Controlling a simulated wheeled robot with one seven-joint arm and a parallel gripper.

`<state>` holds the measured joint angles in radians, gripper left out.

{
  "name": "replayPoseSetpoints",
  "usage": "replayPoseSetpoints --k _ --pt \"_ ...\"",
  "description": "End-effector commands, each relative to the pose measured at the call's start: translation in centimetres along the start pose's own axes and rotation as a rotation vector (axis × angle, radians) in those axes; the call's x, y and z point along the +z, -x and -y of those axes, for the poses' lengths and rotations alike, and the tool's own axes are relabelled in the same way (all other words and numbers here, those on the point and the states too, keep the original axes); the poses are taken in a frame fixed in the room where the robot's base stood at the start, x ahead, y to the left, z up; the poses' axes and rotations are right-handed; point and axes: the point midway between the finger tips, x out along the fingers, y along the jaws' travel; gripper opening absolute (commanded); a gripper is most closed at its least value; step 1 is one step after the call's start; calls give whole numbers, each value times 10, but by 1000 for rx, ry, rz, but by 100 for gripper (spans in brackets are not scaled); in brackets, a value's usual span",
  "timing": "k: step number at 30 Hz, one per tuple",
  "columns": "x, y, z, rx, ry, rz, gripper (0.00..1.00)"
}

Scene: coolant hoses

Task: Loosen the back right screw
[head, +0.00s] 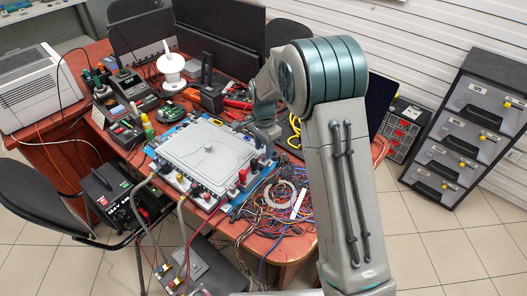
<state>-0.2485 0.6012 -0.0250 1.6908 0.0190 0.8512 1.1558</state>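A grey flat plate (195,142) with a small round knob in its middle lies on a blue-edged unit (228,203) on the red-brown table. Several dark and grey fittings line the unit's near and right edges. My gripper (262,139) points down at the unit's back right corner, beside the plate's right edge. Its fingertips are too small and dark to separate, so I cannot tell whether it is open or touching anything. The back right screw cannot be made out; my gripper covers much of that corner.
Tangled coloured wires (275,205) fill the table right of the unit. A red fitting (243,175) stands on its right edge. Grey hoses hang from the near side to a box below. Monitors (220,40), a white spool (171,66) and electronic devices crowd the back and left.

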Motion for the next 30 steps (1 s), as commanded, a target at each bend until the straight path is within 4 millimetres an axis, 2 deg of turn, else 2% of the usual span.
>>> replayPoseSetpoints --k 6,16,20,21,30 --pt "0 -21 0 -1 0 0 40" --pt "0 -24 0 -1 1 -1 40" --pt "0 -24 0 -1 1 -1 4" --pt "0 -24 0 -1 1 -1 0" --pt "0 -24 0 -2 22 -1 0"
